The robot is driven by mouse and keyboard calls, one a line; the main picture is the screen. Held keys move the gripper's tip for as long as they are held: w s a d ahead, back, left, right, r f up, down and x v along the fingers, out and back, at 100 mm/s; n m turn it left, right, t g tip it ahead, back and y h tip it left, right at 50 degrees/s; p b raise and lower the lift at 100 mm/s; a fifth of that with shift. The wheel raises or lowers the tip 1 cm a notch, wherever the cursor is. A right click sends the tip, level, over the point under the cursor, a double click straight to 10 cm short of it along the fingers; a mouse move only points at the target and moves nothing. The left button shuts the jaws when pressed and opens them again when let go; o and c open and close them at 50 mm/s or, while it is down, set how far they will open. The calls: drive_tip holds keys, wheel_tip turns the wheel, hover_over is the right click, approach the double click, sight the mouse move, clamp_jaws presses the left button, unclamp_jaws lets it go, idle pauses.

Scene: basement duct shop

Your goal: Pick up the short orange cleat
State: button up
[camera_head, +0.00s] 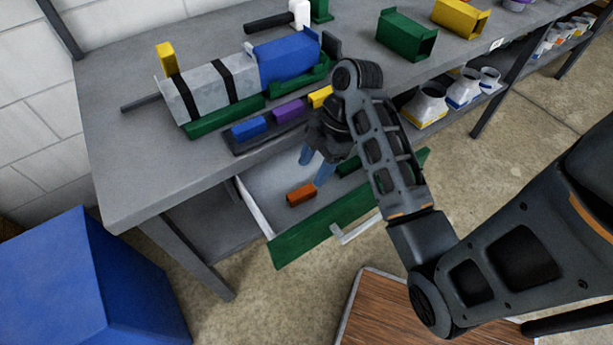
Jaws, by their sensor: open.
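A short orange cleat (301,194) lies in the open drawer (255,208), near its green front panel (318,228). My gripper (315,169) is over the drawer, with its two blue fingertips apart and pointing down. The fingertips are just above and to the right of the orange cleat in the picture. Nothing shows between them. Whether a fingertip touches the cleat I cannot tell. My arm hides part of the drawer's right side.
A green piece (348,166) lies farther right in the drawer, partly hidden. Above, a dark tray (236,147) on the grey bench (125,170) holds blue, purple and yellow cleats. A white drawer handle (355,230) sticks out in front. A blue box (75,270) stands left.

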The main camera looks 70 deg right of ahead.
sight(302, 192)
drive_tip(key=shift+f, duration=0.55)
drive_tip(key=shift+b+x, duration=0.75)
drive_tip(key=shift+x, duration=0.05)
drive_tip(key=shift+p+x, duration=0.35)
drive_tip(key=shift+x, duration=2.2)
drive_tip(key=shift+a+r, duration=0.1)
drive_tip(key=shift+a, duration=0.1)
drive_tip(key=shift+c, duration=0.4)
clamp_jaws()
